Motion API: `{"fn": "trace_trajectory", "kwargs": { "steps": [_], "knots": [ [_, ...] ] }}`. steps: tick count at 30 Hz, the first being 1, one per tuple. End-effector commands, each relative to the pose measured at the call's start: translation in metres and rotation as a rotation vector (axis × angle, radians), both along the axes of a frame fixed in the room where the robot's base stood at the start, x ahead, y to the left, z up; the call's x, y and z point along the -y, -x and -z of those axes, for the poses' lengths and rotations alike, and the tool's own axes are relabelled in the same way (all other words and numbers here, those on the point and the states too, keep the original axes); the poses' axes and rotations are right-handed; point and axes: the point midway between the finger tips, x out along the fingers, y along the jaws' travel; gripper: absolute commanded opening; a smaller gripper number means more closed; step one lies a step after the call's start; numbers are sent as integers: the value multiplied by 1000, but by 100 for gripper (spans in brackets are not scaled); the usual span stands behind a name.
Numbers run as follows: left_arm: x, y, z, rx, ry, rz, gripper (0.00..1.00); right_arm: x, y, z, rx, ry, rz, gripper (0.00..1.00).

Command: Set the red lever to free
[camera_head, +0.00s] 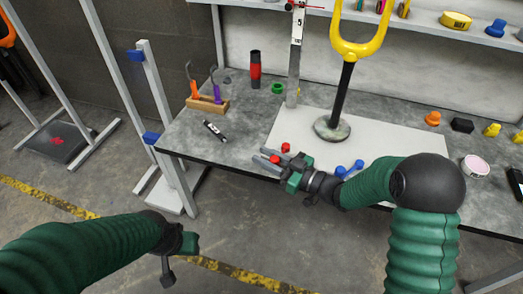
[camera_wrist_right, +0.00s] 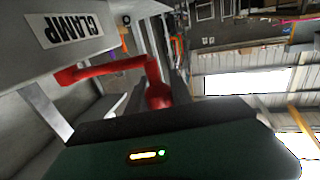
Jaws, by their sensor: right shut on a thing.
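The red lever shows large in the right wrist view (camera_wrist_right: 108,70), a bent red bar running to a red joint just beyond my gripper's dark body. A white label reading CLAMP (camera_wrist_right: 72,30) appears upside down on the grey surface beside it. In the head view, red ends of it (camera_head: 285,147) show at my right gripper (camera_head: 268,158), by the bench's front edge. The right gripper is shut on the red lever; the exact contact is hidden. My left gripper (camera_head: 180,258) hangs low at the left, away from the bench, its jaw opening unclear.
The grey bench (camera_head: 190,140) carries a yellow fork on a black post (camera_head: 344,90), a grey upright (camera_head: 295,60), a wooden rack (camera_head: 207,104) with tools and a red-black cylinder (camera_head: 255,70). Blue knobs (camera_head: 350,169) sit near my right forearm. White frames (camera_head: 165,150) stand left; open floor lies in front.

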Motion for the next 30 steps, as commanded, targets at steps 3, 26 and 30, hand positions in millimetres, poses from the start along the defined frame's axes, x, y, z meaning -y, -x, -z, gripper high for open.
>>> {"fn": "trace_trajectory", "kwargs": {
  "steps": [3,26,30],
  "knots": [
    [0,0,-3,0,0,0,41,3,1,0,-1,1,-20,0],
    [0,0,-3,0,0,0,41,3,2,0,1,0,-30,49],
    [0,0,-5,0,0,0,41,3,2,-2,2,0,-30,49]
  ]
}}
